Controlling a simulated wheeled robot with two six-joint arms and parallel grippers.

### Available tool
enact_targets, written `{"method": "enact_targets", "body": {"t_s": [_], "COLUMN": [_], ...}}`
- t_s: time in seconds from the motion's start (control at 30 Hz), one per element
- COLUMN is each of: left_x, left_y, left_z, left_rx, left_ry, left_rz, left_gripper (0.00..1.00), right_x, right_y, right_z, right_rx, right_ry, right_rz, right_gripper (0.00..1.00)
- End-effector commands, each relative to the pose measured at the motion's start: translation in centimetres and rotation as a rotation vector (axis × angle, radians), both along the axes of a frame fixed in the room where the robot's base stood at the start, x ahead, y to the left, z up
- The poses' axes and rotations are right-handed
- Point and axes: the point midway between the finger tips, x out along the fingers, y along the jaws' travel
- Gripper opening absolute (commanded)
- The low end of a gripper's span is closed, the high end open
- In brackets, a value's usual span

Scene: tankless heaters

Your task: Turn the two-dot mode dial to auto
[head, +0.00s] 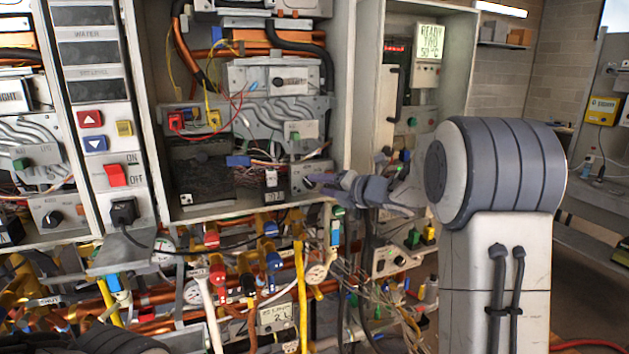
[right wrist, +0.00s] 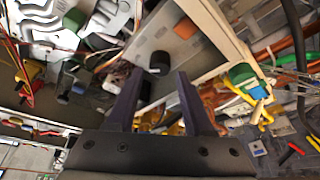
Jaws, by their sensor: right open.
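My right gripper (head: 322,184) reaches in from the right to a small grey control panel (head: 308,170) at the lower right of the open middle heater. In the right wrist view the same gripper (right wrist: 156,86) is open, with its two dark fingers apart and nothing between them. A black round dial (right wrist: 159,63) sits on the grey panel just beyond the fingertips, roughly in line with the gap. Its dots and pointer setting are too small to read, so I cannot confirm it is the two-dot dial. In the head view the gripper partly covers that panel. My left gripper is not in view.
Another black dial (head: 53,218) is on the left heater, and one (head: 399,260) is on the right unit. Pipes and coloured valves (head: 215,272) crowd the space below. The middle heater's frame edge (right wrist: 215,72) runs close beside the gripper.

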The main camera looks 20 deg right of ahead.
Motion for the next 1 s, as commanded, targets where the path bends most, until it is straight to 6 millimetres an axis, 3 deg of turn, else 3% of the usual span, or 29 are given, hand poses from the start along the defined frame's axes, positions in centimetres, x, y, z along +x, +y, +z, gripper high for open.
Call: {"method": "enact_targets", "body": {"t_s": [0.2, 0.57, 0.6, 0.7, 0.73, 1.0], "left_x": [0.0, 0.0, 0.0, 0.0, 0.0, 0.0], "left_y": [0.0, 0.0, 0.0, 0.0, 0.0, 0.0], "left_z": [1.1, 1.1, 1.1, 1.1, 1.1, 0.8], "left_rx": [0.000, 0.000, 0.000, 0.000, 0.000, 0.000], "left_ry": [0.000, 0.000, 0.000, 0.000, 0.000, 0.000], "left_rz": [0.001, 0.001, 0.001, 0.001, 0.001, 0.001], "left_gripper": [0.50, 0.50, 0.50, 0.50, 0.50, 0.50], "right_x": [2.6, 3.1, 3.1, 3.1, 3.1, 3.1], "right_y": [1.0, 1.2, 1.2, 1.2, 1.2, 1.1], "right_z": [-0.5, -0.8, -0.8, -0.8, -0.8, -0.9], "right_rx": [0.002, 0.001, 0.001, 0.001, 0.001, 0.022], "right_ry": [0.001, 0.001, 0.001, 0.001, 0.001, 0.002], "right_rz": [0.000, -0.002, -0.002, -0.002, -0.002, -0.002], "right_gripper": [0.52, 0.52, 0.44, 0.06, 0.00, 0.00]}}
